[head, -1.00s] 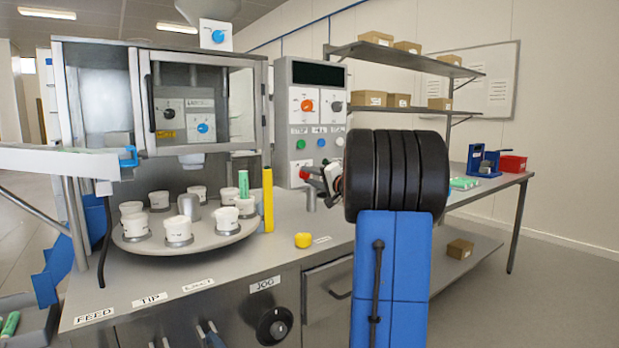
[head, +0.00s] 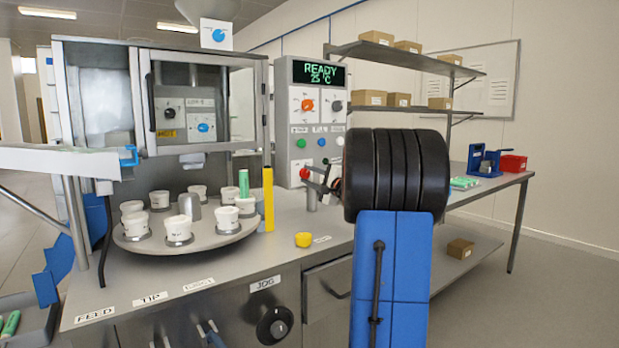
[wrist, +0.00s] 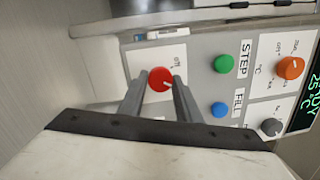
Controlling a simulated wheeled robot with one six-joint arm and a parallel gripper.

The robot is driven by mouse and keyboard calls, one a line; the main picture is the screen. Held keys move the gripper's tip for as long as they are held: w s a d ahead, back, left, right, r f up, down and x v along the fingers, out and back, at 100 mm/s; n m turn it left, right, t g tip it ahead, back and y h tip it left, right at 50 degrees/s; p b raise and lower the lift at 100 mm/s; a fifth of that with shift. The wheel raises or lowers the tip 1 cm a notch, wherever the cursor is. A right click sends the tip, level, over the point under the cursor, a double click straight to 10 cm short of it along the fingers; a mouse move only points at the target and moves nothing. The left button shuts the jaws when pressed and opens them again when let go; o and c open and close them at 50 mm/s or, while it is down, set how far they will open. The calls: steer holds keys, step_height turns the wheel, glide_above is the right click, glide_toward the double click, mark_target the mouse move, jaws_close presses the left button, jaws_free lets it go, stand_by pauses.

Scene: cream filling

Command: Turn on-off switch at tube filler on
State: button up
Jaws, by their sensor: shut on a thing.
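The tube filler's grey control panel (head: 285,100) stands behind the table, and its display (head: 319,73) is lit green with "READY 25°C". The red on-off switch (wrist: 160,79) sits low on the panel on a white plate with a small "off" label; the label by its other side is hidden. The switch also shows in the head view (head: 304,173). My gripper (wrist: 159,82) is shut on the red switch, one finger on each side of it. In the head view my gripper (head: 309,178) reaches left to the panel, partly hidden by my arm.
Green (wrist: 223,64) and blue (wrist: 220,109) buttons sit beside the switch, with orange (wrist: 290,67) and grey knobs further off. A round table of white cups (head: 180,231) stands left.

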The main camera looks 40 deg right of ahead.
steer(key=shift+f, duration=0.1)
stand_by(0.3)
steer(key=o, duration=1.1)
steer(key=shift+c, duration=0.2)
steer(key=s+f, duration=0.1)
steer(key=s, duration=1.6)
steer(key=shift+s+a+f, duration=0.2)
steer(key=shift+a+f, duration=0.05)
steer(key=shift+a, duration=0.2)
